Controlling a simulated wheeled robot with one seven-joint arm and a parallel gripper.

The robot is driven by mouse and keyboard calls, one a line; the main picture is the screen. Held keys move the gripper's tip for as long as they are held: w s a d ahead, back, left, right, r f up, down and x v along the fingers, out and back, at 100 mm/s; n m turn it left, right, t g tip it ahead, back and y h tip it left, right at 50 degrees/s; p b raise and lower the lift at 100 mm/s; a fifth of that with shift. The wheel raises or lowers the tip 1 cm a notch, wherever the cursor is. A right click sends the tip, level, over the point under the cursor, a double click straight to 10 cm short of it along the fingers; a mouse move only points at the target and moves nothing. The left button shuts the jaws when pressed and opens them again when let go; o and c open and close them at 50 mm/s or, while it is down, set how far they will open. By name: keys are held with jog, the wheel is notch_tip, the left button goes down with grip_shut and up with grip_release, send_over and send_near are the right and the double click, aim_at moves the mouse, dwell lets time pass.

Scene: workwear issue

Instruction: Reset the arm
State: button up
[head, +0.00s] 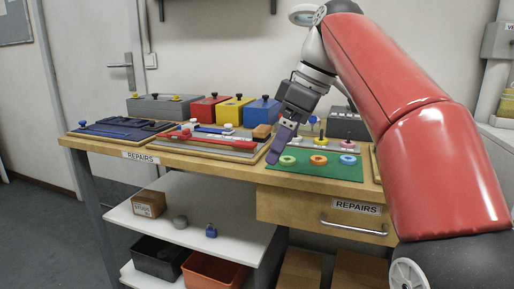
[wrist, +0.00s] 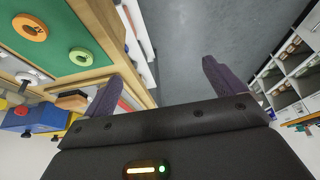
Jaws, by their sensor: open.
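My arm reaches in from the right in the head view. My gripper (head: 278,150) hangs above the repair bench (head: 210,158), over its middle near the left edge of the green mat (head: 330,180). In the wrist view my gripper (wrist: 160,85) has its two dark purple fingers wide apart, with nothing between them. It is open and empty. Beyond the fingers the wrist view shows grey floor and the bench edge. Whether the fingertips touch anything in the head view is hard to tell, but they look clear of the mat.
Coloured rings, including an orange one (head: 319,160), lie on the mat. Grey, red (head: 208,108), yellow (head: 234,110) and blue (head: 262,112) boxes stand along the back. Trays with tools lie at left.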

jog(key=s+d+f+m+t+h, duration=0.1)
jog(key=s+d+f+m, duration=0.2)
jog(key=s+f, duration=0.3)
jog(key=s+d+f+m+t+h, duration=0.1)
jog(key=s+d+f+m, duration=0.3)
jog(key=f, duration=0.8)
jog(key=s+d+f+m+t+h, duration=0.2)
jog(key=s+d+f+m, duration=0.1)
jog(key=s+f+m, duration=0.4)
jog(key=s+f, duration=0.2)
jog(key=s, duration=0.1)
jog(key=shift+d+f, duration=0.15)
jog(key=shift+f, duration=0.05)
